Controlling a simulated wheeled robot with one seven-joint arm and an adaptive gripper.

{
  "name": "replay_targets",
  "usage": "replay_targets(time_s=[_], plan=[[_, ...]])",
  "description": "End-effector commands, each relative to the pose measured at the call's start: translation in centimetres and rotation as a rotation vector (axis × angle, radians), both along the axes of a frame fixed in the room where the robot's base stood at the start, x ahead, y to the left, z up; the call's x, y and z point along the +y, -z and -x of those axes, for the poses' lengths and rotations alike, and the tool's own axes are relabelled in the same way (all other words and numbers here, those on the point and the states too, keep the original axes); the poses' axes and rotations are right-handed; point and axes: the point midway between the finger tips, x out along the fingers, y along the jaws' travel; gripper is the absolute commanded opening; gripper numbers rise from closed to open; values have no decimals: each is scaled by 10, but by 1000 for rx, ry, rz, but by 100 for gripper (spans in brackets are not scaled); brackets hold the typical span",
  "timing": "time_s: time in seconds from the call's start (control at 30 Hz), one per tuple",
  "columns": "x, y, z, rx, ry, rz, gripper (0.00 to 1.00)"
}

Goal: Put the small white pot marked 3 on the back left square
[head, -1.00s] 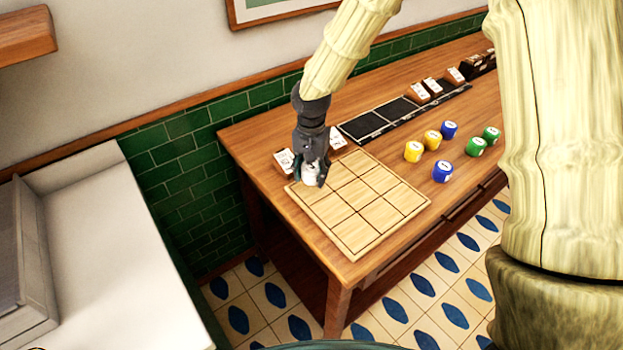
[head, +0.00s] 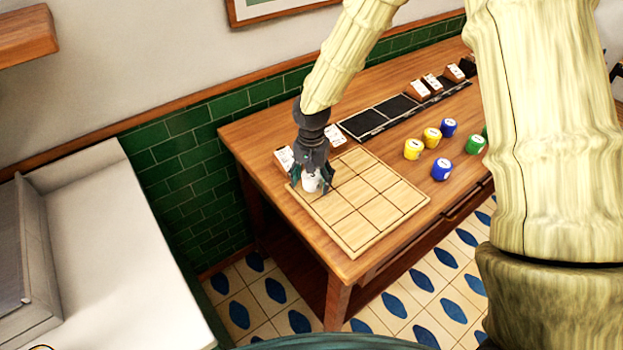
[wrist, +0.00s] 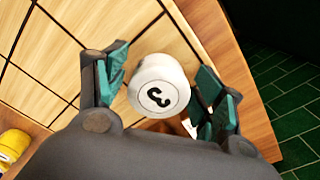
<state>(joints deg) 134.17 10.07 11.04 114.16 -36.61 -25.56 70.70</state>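The small white pot marked 3 (head: 311,184) stands upright on the back left square of the wooden grid board (head: 362,228). In the wrist view the pot (wrist: 159,86) shows its black 3 on top, between my two fingers. My gripper (head: 312,186) is open around it, low over the board. In the wrist view my gripper (wrist: 163,82) has a gap between the pot and the right finger; the left finger is close to the pot's side. The pot's base is partly hidden.
Yellow pots (head: 412,149), blue pots (head: 441,169) and a green pot (head: 475,145) stand right of the board. White label cards (head: 284,159) stand behind it. A black tray (head: 385,117) lies further back. Other board squares are empty.

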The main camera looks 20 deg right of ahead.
Motion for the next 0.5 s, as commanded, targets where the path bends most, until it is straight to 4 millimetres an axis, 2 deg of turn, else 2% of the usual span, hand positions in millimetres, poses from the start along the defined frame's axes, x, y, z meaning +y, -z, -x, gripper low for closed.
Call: replay_targets(time_s=[0.33, 0.5], plan=[[0, -5, 0, -1, 1, 0, 69], [0, -22, -1, -3, 0, 0, 69]])
